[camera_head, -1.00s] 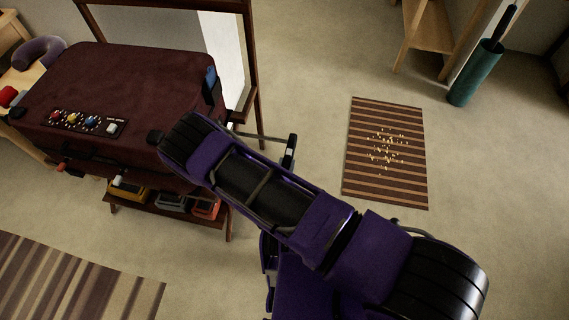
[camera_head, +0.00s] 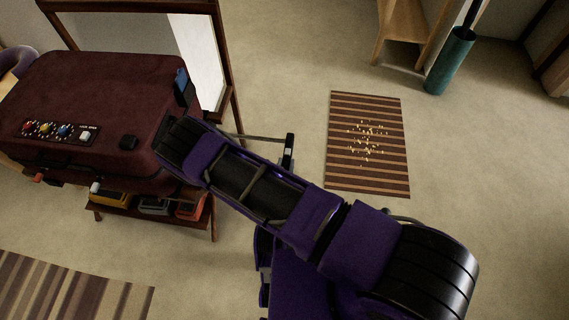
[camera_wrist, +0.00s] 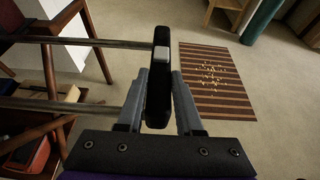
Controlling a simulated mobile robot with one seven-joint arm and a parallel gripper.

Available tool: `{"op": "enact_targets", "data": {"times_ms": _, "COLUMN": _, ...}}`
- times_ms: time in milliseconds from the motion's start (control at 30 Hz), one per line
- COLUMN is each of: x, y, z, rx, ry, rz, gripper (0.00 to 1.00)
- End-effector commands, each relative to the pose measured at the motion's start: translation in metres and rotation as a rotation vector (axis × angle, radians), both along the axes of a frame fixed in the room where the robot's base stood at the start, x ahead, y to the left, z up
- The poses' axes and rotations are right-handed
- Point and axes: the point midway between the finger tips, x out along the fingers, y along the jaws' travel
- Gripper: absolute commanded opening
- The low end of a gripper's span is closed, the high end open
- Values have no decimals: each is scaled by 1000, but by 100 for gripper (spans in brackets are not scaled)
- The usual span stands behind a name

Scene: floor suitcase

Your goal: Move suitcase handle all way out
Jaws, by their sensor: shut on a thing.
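The dark red suitcase (camera_head: 95,95) lies on a low wooden stand at the left in the head view. Its pull handle has a black grip (camera_head: 289,150) out to the right, with a clear gap from the case. A grey rod joins it to the case side. In the wrist view the black grip (camera_wrist: 158,85) stands between the grey fingers of my gripper (camera_wrist: 160,92), which is shut on it. Two parallel rods run left from the grip there. My purple arm hides part of the handle in the head view.
A striped mat (camera_head: 368,145) lies on the floor to the right. A teal cylinder (camera_head: 450,62) stands behind it by a wooden shelf. A framed board (camera_head: 200,55) stands behind the suitcase. Bare floor lies right of the handle.

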Motion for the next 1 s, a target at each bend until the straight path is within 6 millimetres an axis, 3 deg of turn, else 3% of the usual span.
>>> {"op": "enact_targets", "data": {"times_ms": 267, "x": -2, "y": -8, "z": -1, "rx": -13, "ry": 5, "rz": -9, "gripper": 0}}
{"op": "enact_targets", "data": {"times_ms": 300, "x": -2, "y": -8, "z": -1, "rx": -15, "ry": 5, "rz": -10, "gripper": 42}}
{"op": "enact_targets", "data": {"times_ms": 433, "x": -2, "y": -7, "z": -1, "rx": -12, "ry": 5, "rz": -9, "gripper": 65}}
{"op": "enact_targets", "data": {"times_ms": 767, "x": -4, "y": -4, "z": 1, "rx": -8, "ry": 3, "rz": -4, "gripper": 65}}
{"op": "enact_targets", "data": {"times_ms": 1000, "x": -41, "y": 0, "z": 17, "rx": -8, "ry": 6, "rz": -2, "gripper": 65}}
